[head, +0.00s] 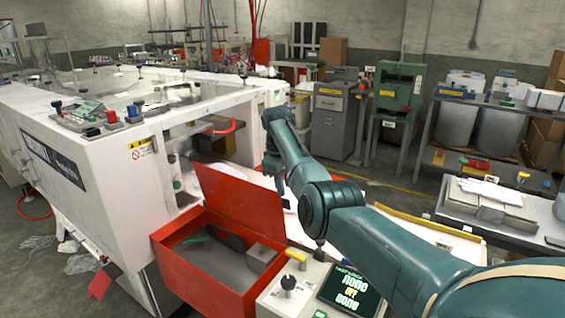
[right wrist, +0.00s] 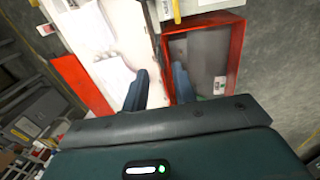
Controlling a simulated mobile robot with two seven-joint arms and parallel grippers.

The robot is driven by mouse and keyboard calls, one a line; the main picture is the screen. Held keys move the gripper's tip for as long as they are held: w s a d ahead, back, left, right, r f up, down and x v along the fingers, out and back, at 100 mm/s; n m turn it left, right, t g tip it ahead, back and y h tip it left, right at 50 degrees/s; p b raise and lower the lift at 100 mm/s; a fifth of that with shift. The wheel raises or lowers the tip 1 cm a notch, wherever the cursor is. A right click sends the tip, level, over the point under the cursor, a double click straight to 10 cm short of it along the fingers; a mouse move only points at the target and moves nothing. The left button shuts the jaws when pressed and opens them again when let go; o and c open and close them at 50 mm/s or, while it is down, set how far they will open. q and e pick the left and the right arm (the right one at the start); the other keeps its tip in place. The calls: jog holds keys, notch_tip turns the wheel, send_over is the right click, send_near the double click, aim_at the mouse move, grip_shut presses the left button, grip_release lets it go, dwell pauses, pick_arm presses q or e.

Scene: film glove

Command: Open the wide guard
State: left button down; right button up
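I cannot tell for certain which part is the wide guard. A red panel (head: 240,205) stands raised along the far side of an open red box (head: 205,275), in front of the white machine (head: 95,150). My right gripper (head: 279,184) points down just beyond the panel, partly hidden by my arm. In the right wrist view its two dark fingers (right wrist: 161,86) are apart, with the edge of the red box (right wrist: 238,50) near the right finger. I see nothing held; whether they touch the panel is unclear. My left gripper is out of view.
A control box with a screen (head: 350,290) stands right of the red box. The machine has an open bay (head: 215,145) with a red handle (head: 228,127). Grey and green cabinets (head: 397,95) stand behind. Open floor (head: 385,190) lies to the right.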

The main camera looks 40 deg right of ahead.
notch_tip(320, 180, up, 7)
jog(key=a, duration=0.1)
jog(key=shift+s+f+b, duration=0.2)
jog(key=shift+b, duration=0.1)
dwell(0.4)
